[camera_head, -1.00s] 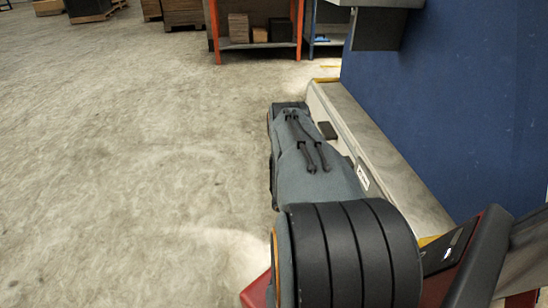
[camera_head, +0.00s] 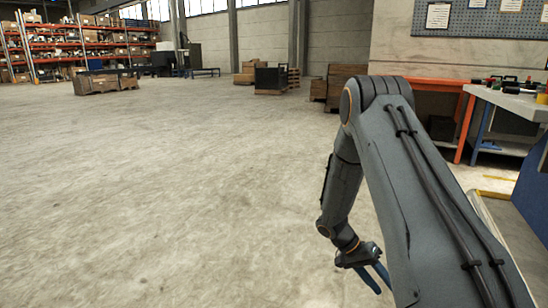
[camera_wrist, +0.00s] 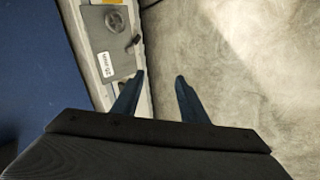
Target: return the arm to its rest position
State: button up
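My grey arm reaches up from the lower right in the head view, bends at the elbow and hangs down. My gripper (camera_head: 376,277) is at its lower end, above the concrete floor. In the wrist view my gripper (camera_wrist: 160,80) shows two blue fingers spread apart with nothing between them. Beyond the fingertips are bare floor and a grey-white ledge.
A workbench (camera_head: 515,102) with tools and an orange-legged bench (camera_head: 440,84) stand at the right. A blue panel (camera_head: 532,190) is at the right edge. Pallets with boxes (camera_head: 270,78) stand farther back. The floor (camera_head: 160,190) at the left is clear.

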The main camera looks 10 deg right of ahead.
jog(key=s+a+r+n+t+y, duration=0.1)
jog(key=a+r+n, duration=0.1)
jog(key=a+r, duration=0.5)
jog(key=s+a+r+n+t+y, duration=0.1)
jog(key=s+a+r+n, duration=0.15)
jog(key=a, duration=0.75)
jog(key=a+r+n+t+y, duration=0.1)
jog(key=a+r+n, duration=0.2)
jog(key=a+r, duration=0.45)
jog(key=s+a+r+n+t+y, duration=0.1)
jog(key=s+a+r+n+y, duration=0.25)
jog(key=s+a, duration=0.65)
jog(key=s+a+r+n+t+y, duration=0.15)
jog(key=s+a+r+n, duration=0.35)
jog(key=s+a, duration=0.55)
jog(key=d+r+m+p, duration=0.3)
jog(key=d+r+p, duration=0.7)
jog(key=r+p, duration=0.3)
jog(key=d+r+m+p, duration=0.3)
jog(key=d+r+p, duration=0.8)
jog(key=p, duration=0.7)
notch_tip(320, 180, up, 2)
jog(key=shift+d+h, duration=0.25)
jog(key=shift+h, duration=0.15)
